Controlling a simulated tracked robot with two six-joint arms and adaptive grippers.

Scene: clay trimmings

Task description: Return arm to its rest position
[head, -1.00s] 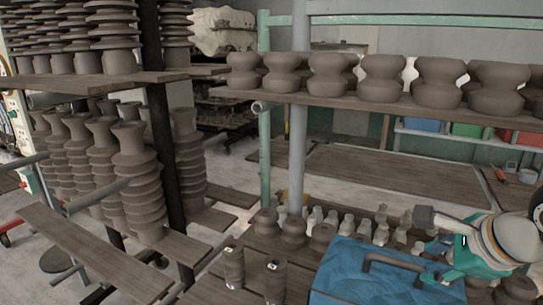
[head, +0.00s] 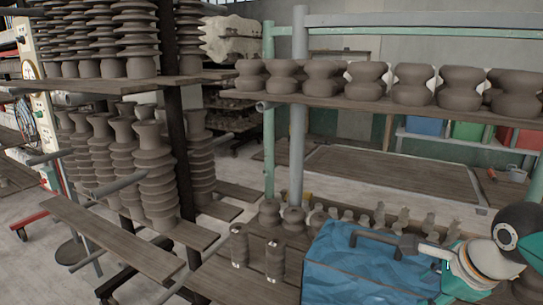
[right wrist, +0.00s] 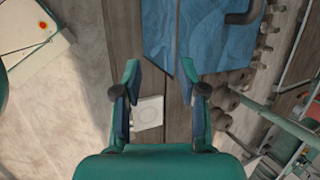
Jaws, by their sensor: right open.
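My right arm (head: 485,262) comes in at the lower right of the head view, beside a blue box (head: 350,268) with a dark handle. In the right wrist view, my right gripper (right wrist: 160,70) is open, with nothing between its teal fingers. Below it are a wooden board (right wrist: 168,100) and a white square plate (right wrist: 149,110). The blue box (right wrist: 200,42) lies just beyond the fingertips there; whether they touch it I cannot tell. My left gripper is in no view.
Ribbed clay pieces (head: 152,180) stand on shelving at left. A shelf (head: 330,100) with several clay pots crosses the upper right. Two small dark cylinders (head: 240,246) and several small pieces (head: 380,215) stand around the blue box.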

